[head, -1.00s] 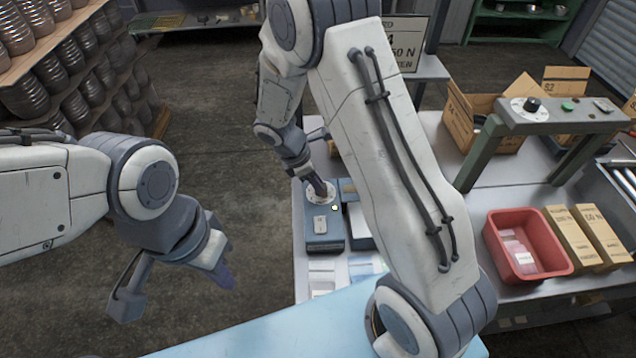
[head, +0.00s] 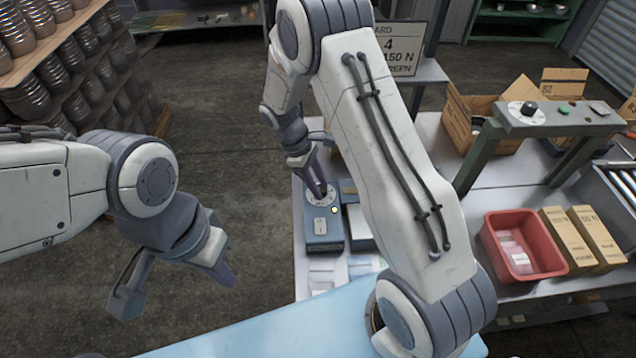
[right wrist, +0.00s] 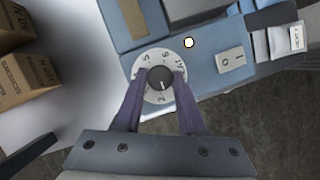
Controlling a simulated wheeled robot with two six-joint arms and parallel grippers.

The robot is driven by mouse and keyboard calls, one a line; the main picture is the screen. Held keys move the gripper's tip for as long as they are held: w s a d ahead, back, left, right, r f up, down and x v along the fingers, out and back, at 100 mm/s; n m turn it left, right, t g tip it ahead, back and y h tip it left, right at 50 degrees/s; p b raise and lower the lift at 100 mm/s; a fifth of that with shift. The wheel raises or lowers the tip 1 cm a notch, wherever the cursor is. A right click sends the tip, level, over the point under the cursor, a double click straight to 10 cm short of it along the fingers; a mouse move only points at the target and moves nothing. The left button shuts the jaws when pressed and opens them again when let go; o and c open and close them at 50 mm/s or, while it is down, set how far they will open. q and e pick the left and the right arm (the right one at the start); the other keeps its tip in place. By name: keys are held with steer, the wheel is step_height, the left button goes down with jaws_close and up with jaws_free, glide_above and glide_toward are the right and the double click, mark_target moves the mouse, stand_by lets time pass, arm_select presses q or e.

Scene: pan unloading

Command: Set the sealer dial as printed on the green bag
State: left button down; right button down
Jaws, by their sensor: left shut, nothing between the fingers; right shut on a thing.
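The sealer (head: 325,235) is a blue box on the bench, with a round white dial (head: 311,201), a lit yellowish lamp and a pale rocker switch. My right gripper (head: 319,190) is at the dial. In the right wrist view its purple fingers (right wrist: 159,82) are shut on the dark dial knob (right wrist: 160,77), one on each side. The dial's white mark points toward the picture's bottom, near a figure like 2; other figures are partly hidden. My left gripper (head: 229,280) is shut and empty, left of the bench. I cannot make out a green bag.
Pale packets (head: 322,278) lie before the sealer. A partly hidden sign (head: 400,50) reads "4", "150 N" and "REEN". A red bin (head: 487,235) and cartons (head: 566,240) stand right.

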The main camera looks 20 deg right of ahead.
steer(key=m, duration=0.2)
steer(key=m+y, duration=0.1)
steer(key=m, duration=0.1)
steer(key=m+g+y, duration=0.1)
steer(key=m, duration=0.1)
steer(key=shift+w+d, duration=0.15)
steer(key=shift+w, duration=0.1)
steer(key=m+y, duration=0.1)
steer(key=m, duration=0.2)
steer(key=m+y, duration=0.1)
steer(key=m, duration=0.2)
steer(key=shift+d+r+m, duration=0.1)
steer(key=shift+d+m, duration=0.05)
steer(key=shift+m, duration=0.15)
steer(key=shift+y, duration=0.3)
steer(key=c, duration=0.5)
jaws_free()
steer(key=b+v, duration=0.2)
steer(key=v, duration=0.8)
steer(key=shift+w+b, duration=0.2)
steer(key=shift+b, duration=0.15)
steer(key=shift+r, duration=0.15)
